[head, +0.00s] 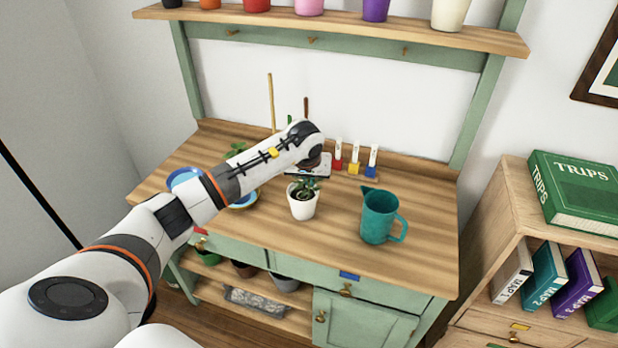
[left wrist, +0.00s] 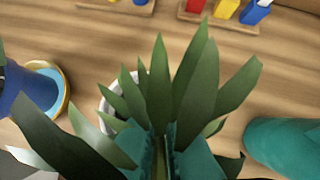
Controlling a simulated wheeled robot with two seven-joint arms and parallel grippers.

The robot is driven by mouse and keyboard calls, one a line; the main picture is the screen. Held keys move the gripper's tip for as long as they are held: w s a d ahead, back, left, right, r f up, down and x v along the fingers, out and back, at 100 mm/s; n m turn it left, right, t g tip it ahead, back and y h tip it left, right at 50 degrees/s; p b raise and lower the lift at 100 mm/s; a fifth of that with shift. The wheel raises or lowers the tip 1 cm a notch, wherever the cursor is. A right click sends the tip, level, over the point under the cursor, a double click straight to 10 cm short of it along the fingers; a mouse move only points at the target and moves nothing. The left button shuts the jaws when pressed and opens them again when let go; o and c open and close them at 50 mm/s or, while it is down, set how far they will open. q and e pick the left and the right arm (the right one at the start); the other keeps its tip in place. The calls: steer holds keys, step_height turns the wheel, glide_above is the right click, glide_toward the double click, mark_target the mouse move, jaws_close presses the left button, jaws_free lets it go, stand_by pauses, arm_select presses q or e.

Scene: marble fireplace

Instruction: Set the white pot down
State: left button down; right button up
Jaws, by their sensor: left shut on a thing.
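The white pot (head: 303,205) with a green leafy plant is at the middle of the wooden bench top (head: 335,240), upright. My left gripper (head: 307,180) is at the pot from above and behind, shut on it; the fingertips are largely hidden by leaves. In the left wrist view, green leaves fill the middle and part of the white pot's rim (left wrist: 106,104) shows behind them. I cannot tell whether the pot's base touches the bench top. My right gripper is not in view.
A teal jug (head: 378,217) stands to the right of the pot. A blue saucer (head: 243,203) and a blue rim (head: 183,177) are to the left. A rack with red, yellow and blue labelled items (head: 354,168) stands behind.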

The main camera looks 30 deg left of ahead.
arm_select(q)
steer(key=shift+f, duration=0.1)
steer(key=c, duration=1.6)
jaws_free()
steer(key=shift+o, duration=0.2)
steer(key=shift+r, duration=0.2)
steer(key=shift+s+r, duration=0.15)
steer(key=shift+r, duration=0.2)
steer(key=b+v, duration=0.2)
steer(key=v, duration=0.9)
steer(key=shift+d, duration=0.15)
steer(key=shift+s, duration=0.1)
